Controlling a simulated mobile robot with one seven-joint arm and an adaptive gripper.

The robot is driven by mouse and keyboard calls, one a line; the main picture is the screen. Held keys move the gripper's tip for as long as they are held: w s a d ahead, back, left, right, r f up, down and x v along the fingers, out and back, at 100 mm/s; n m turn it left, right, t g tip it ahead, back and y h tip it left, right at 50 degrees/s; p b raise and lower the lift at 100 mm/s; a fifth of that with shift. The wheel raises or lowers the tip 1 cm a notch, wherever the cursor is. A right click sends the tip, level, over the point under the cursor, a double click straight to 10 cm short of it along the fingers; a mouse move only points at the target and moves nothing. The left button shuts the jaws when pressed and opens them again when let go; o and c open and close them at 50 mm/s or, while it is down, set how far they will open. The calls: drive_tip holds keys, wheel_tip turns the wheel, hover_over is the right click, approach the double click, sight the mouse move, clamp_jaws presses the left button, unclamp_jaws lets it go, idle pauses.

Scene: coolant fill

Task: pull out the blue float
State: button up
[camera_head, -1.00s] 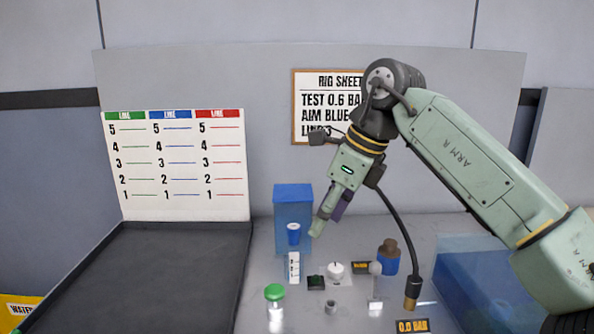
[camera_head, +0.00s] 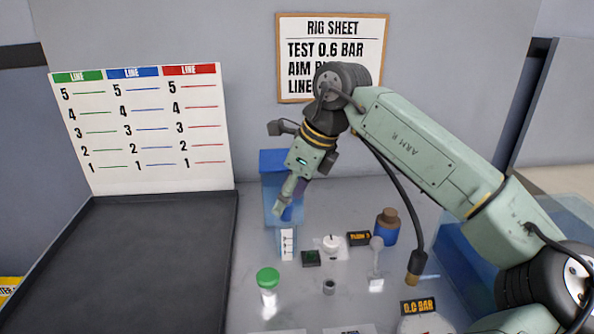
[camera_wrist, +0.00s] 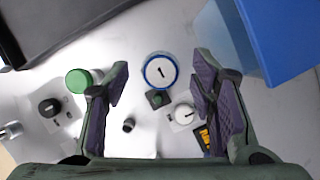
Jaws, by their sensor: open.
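The blue float (camera_wrist: 160,71) shows in the wrist view as a round white face with a blue rim and a dark mark. My gripper (camera_wrist: 160,66) is open, with one finger on each side of the float in that view. I cannot tell how far above it the fingertips are. In the head view my gripper (camera_head: 281,207) points down over the float (camera_head: 287,214), which is mostly hidden behind it. Below the float is a clear tube with a white scale label (camera_head: 287,244).
A blue block (camera_head: 270,165) stands close behind the float. A green-capped jar (camera_head: 268,281), a small dark box (camera_head: 310,258), a white knob (camera_head: 331,243) and a blue bottle (camera_head: 385,230) stand nearby. A black tray (camera_head: 130,265) fills the left.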

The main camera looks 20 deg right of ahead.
drive_tip(key=shift+x, duration=1.2)
drive_tip(key=shift+c, duration=0.3)
drive_tip(key=c, duration=1.1)
drive_tip(key=o, duration=0.5)
drive_tip(key=c, duration=0.3)
drive_tip(key=shift+r, duration=0.35)
drive_tip(key=shift+c, duration=0.2)
drive_tip(key=shift+r, duration=2.4)
